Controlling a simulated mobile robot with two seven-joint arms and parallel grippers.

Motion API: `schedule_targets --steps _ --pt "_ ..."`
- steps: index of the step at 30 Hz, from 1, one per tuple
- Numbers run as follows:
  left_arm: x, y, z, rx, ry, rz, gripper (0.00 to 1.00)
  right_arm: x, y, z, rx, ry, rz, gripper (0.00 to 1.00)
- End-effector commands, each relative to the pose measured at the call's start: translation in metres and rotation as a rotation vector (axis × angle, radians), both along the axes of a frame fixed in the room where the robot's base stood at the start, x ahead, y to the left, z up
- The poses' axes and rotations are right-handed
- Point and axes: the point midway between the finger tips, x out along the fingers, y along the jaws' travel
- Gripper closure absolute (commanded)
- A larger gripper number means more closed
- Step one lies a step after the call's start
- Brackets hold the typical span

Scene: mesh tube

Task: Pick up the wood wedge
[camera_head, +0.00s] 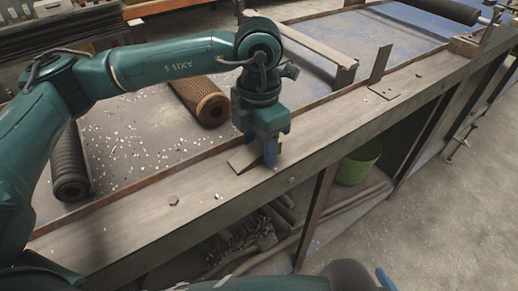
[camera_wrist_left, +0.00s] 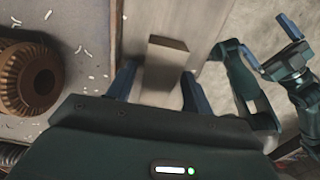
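The wood wedge (camera_head: 243,159) lies on the bench's wooden front ledge, below my left gripper (camera_head: 262,158). In the left wrist view the wedge (camera_wrist_left: 166,62) is a pale wooden block between the two blue fingers of the left gripper (camera_wrist_left: 157,88). Gaps show on both sides, so the gripper is open around it and not closed on it. In the head view the gripper hides part of the wedge. My right gripper (camera_wrist_left: 288,46) shows at the right of the left wrist view, with two blue fingers apart and nothing between them.
A brown ribbed roller (camera_head: 200,100) and a dark ribbed roller (camera_head: 70,165) lie on the bench bed among white chips. A metal bracket (camera_head: 382,78) stands on the ledge to the right. A hex bolt head (camera_head: 173,201) sits on the near ledge. A green bucket (camera_head: 358,163) is below.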

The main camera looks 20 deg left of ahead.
Motion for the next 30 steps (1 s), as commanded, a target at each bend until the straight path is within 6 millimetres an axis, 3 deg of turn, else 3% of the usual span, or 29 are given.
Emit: schedule_targets --steps 14,23,30 --pt "0.0 0.0 0.001 0.0 0.0 0.0 0.87 0.001 0.0 0.002 0.002 -0.005 0.0 0.07" --pt "0.001 0.0 0.008 0.0 -0.002 0.0 0.87 0.001 0.0 0.002 0.002 -0.005 0.0 0.07" --pt "0.001 0.0 0.053 -0.002 -0.005 0.001 0.87 0.001 0.0 0.0 0.005 -0.005 -0.001 0.07"
